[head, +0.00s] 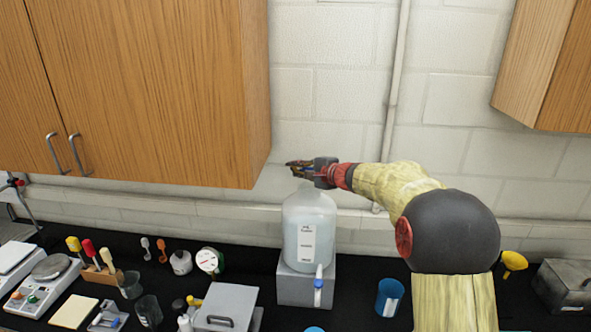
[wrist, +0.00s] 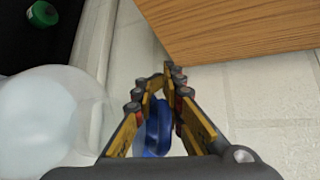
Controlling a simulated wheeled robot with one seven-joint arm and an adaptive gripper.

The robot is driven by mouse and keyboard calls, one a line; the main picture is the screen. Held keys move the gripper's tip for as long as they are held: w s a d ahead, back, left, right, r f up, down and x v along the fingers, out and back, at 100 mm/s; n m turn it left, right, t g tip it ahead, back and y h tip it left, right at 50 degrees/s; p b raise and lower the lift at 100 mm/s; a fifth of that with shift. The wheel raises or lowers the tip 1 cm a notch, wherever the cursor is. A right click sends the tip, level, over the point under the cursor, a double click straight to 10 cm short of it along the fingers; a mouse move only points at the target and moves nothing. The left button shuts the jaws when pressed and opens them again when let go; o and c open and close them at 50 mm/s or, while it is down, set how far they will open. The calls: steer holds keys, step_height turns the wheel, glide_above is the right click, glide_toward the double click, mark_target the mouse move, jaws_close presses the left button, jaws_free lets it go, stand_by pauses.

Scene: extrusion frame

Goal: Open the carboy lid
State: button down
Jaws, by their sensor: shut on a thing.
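The carboy (head: 308,232) is a large translucent bottle with a white label and a blue-handled spigot (head: 318,290). It stands upright on a grey block against the wall. My gripper (head: 300,168) is just above its top, reaching in from the right. In the wrist view, my gripper (wrist: 162,84) is shut on the blue lid (wrist: 156,128), which sits between the fingers. The carboy's pale rounded body (wrist: 50,120) shows at left there, and the lid looks apart from it. The carboy's mouth is hidden.
A wooden wall cabinet (head: 150,80) hangs close to the left of my gripper, and another (head: 550,65) is at upper right. A vertical pipe (head: 396,80) runs behind my arm. The black bench holds scales (head: 42,285), a blue cup (head: 389,297) and a grey box (head: 226,307).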

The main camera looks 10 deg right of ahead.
steer(key=shift+w+d+r, duration=0.1)
steer(key=shift+d+r, duration=0.05)
steer(key=shift+r, duration=0.1)
steer(key=c, duration=2.1)
jaws_free()
steer(key=shift+d+f, duration=0.1)
steer(key=shift+f, duration=0.05)
steer(key=shift+c, duration=0.2)
steer(key=shift+o, duration=0.9)
steer(key=shift+f, duration=0.1)
steer(key=shift+s+d+r, duration=0.2)
steer(key=shift+s+r, duration=0.15)
steer(key=shift+s, duration=0.1)
steer(key=shift+w+r+b+v, duration=0.1)
steer(key=shift+r+b+v, duration=0.05)
steer(key=shift+v, duration=0.6)
steer(key=shift+w+r+b+v, duration=0.1)
steer(key=shift+b+v, duration=0.1)
steer(key=shift+v, duration=0.5)
steer(key=shift+w+r+b+v, duration=0.1)
steer(key=shift+r+b+v, duration=0.05)
steer(key=shift+v, duration=0.6)
steer(key=shift+r+v, duration=0.15)
steer(key=shift+v, duration=0.7)
steer(key=shift+r+v, duration=0.2)
steer(key=shift+v, duration=0.7)
steer(key=shift+w+d+f+b, duration=0.1)
steer(key=shift+w+b, duration=0.1)
steer(key=shift+b, duration=0.4)
